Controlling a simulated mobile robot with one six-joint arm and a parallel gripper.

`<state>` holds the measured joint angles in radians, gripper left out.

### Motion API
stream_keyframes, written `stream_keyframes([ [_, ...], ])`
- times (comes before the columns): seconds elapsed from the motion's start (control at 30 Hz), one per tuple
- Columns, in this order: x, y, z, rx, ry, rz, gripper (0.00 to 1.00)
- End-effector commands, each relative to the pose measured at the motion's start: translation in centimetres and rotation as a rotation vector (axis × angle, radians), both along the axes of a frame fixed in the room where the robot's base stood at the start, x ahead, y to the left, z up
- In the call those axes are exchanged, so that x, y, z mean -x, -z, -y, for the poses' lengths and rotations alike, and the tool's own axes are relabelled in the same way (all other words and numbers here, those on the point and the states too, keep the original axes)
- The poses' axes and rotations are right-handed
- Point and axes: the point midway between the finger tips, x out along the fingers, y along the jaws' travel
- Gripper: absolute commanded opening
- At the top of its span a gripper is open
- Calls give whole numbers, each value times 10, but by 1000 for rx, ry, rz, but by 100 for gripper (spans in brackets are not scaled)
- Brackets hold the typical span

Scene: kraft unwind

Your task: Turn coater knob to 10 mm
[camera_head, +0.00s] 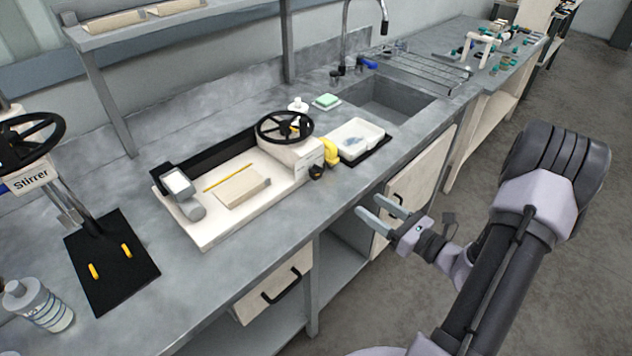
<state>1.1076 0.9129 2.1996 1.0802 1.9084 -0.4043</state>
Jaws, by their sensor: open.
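The coater (205,232) is a white flat bed with a black back edge, on the grey bench in the middle of the picture. A block at its right end (285,150) carries a black spoked handwheel (285,127). A small dark knob (317,172) and a yellow part (330,151) sit at that end. Any scale marks are too small to read. My gripper (368,207) is open and empty, its two light grey fingers apart. It is in front of the bench edge, to the right of and below the dark knob in the picture, not touching it.
A stirrer (33,180) with a black base and a bottle (38,305) stand at left. A white tray (357,138) is right of the coater; a sink (390,100) and tap are behind. Drawer handles (281,287) stick out from the bench front. Open floor lies right.

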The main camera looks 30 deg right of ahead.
Motion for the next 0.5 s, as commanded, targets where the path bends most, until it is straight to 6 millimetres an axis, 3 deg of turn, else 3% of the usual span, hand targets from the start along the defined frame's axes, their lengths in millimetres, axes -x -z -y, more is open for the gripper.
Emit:
stream_keyframes([
  [0.3,-88,2,-36,6,-13,1,58],
  [0.5,-132,1,-52,4,-11,0,58],
])
